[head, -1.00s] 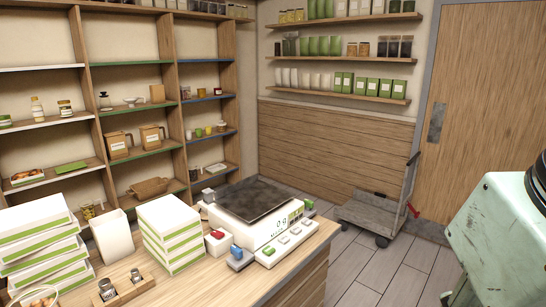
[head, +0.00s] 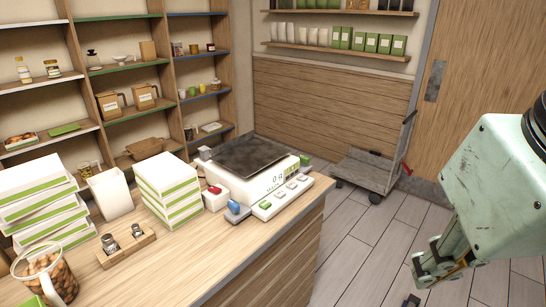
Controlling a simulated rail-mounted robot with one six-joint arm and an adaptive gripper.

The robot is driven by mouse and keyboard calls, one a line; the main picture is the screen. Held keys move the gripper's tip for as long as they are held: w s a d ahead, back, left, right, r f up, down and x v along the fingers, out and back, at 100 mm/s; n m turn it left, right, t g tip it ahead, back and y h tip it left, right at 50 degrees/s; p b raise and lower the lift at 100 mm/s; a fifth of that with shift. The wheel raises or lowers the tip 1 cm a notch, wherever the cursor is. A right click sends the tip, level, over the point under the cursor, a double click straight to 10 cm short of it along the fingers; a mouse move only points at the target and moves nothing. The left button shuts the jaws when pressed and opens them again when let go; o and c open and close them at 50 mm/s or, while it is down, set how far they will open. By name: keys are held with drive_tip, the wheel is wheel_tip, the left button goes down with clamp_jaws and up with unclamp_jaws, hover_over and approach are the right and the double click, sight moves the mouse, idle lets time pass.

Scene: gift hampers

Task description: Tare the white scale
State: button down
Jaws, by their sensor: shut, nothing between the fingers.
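The white scale (head: 268,192) stands on the wooden counter, with a dark square plate (head: 250,153) on top that looks empty. Its front panel has a small display (head: 279,181) that seems to read 0 g, and a row of small buttons (head: 279,194) along the front edge. My gripper (head: 420,288) shows at the lower right, shut and empty, over the floor. It is well to the right of the scale and apart from it. Its fingertips are partly cut off or hard to make out.
A grey block with a blue knob (head: 233,208) and a white box with a red top (head: 214,198) sit left of the scale's buttons. Stacked white-green boxes (head: 170,187) stand further left. A trolley (head: 364,172) stands on the floor behind. The counter's front right is clear.

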idle(0.7)
wheel_tip(320, 180, down, 13)
drive_tip(key=b, duration=1.3)
drive_tip(key=shift+f, duration=0.15)
